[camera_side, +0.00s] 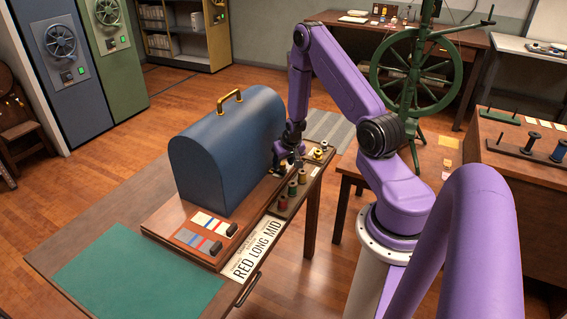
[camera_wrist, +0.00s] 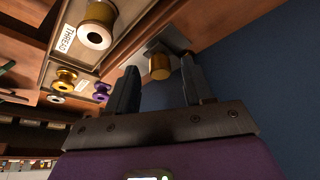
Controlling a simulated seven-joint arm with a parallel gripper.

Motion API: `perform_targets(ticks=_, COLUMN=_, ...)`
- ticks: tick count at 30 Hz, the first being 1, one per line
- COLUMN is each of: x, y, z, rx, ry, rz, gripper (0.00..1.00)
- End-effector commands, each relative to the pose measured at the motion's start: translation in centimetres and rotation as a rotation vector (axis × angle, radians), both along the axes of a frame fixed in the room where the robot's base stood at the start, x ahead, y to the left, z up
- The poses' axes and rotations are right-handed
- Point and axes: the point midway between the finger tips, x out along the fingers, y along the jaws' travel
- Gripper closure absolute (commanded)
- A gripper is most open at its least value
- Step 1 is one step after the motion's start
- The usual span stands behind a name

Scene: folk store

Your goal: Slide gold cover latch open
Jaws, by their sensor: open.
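The blue domed cover (camera_side: 222,150) stands on a wooden base on the table, with a gold handle (camera_side: 229,96) on top. In the wrist view a short gold cylindrical knob (camera_wrist: 160,67), which looks like the cover latch, sits on a grey plate (camera_wrist: 166,42) beside the blue cover wall (camera_wrist: 245,70). My gripper (camera_wrist: 158,72) is open, its two dark fingers on either side of the knob in the picture. I cannot tell whether either finger touches it. In the side view my gripper (camera_side: 290,158) is low at the cover's right end and hides the latch.
A rack of thread spools (camera_side: 293,188) runs along the table edge close to my gripper. A lettered card (camera_side: 257,250), a striped swatch card (camera_side: 205,230) and a green mat (camera_side: 138,275) lie nearer the front. A green spoked wheel (camera_side: 416,75) stands behind my arm.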

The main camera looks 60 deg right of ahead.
Motion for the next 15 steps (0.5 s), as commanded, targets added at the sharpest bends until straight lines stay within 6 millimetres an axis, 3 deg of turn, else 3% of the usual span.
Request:
perform_targets(ticks=12, x=0.18, y=-0.12, z=-0.57, rx=0.0, ry=0.0, rz=0.0, gripper=0.48)
perform_targets(ticks=13, x=0.18, y=-0.12, z=-0.56, rx=0.0, ry=0.0, rz=0.0, gripper=0.55)
perform_targets(ticks=15, x=0.17, y=-0.1, z=-0.57, rx=0.0, ry=0.0, rz=0.0, gripper=0.78)
